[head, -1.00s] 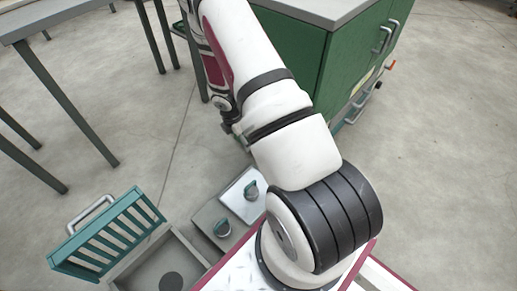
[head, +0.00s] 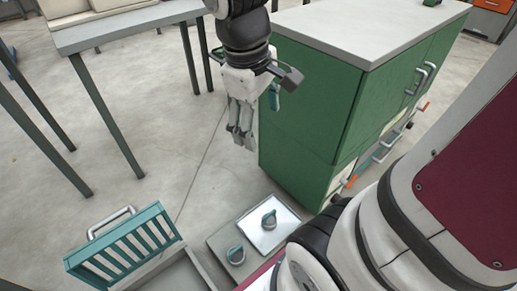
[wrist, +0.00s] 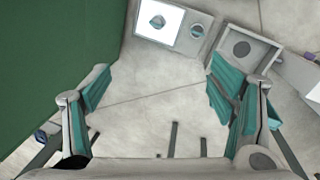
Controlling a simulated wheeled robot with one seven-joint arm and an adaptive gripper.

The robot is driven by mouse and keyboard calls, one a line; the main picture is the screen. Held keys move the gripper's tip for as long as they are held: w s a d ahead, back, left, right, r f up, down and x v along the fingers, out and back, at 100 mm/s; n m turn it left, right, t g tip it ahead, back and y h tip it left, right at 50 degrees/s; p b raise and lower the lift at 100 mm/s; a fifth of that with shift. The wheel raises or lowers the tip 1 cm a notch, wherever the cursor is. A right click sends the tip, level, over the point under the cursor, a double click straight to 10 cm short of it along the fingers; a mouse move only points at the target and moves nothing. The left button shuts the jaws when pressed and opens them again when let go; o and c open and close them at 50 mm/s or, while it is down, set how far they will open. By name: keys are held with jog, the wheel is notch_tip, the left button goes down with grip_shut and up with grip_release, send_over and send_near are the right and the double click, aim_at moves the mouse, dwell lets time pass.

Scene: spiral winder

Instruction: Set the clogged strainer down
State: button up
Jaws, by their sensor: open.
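Two small round teal-and-grey pieces sit on a flat grey stand. One piece (head: 269,219) is on a white square plate (head: 286,238); the other piece (head: 236,255) is on the bare grey part beside it. I cannot tell which is the clogged strainer. In the wrist view they show at the top, one on the white plate (wrist: 158,21) and one to its right (wrist: 197,30). My gripper (head: 242,140) hangs above the floor beside the green cabinet, fingers down, apart from both pieces. In the wrist view its fingers are spread with nothing between them.
A grey basin (wrist: 261,60) with a dark round drain is beside the stand; a teal slatted rack (head: 125,245) with a metal handle stands at it. The green cabinet (head: 310,120) is close to my gripper's right. A grey table (head: 125,30) is behind left.

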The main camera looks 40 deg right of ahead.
jog(key=s+a+r+m+y, duration=0.1)
jog(key=s+a, duration=0.3)
jog(key=s, duration=0.4)
jog(key=s+a+r+m+y, duration=0.1)
jog(key=s+a, duration=0.3)
jog(key=s, duration=0.4)
jog(key=shift+r+m, duration=0.65)
jog(key=shift+m, duration=0.25)
jog(key=shift+w, duration=0.1)
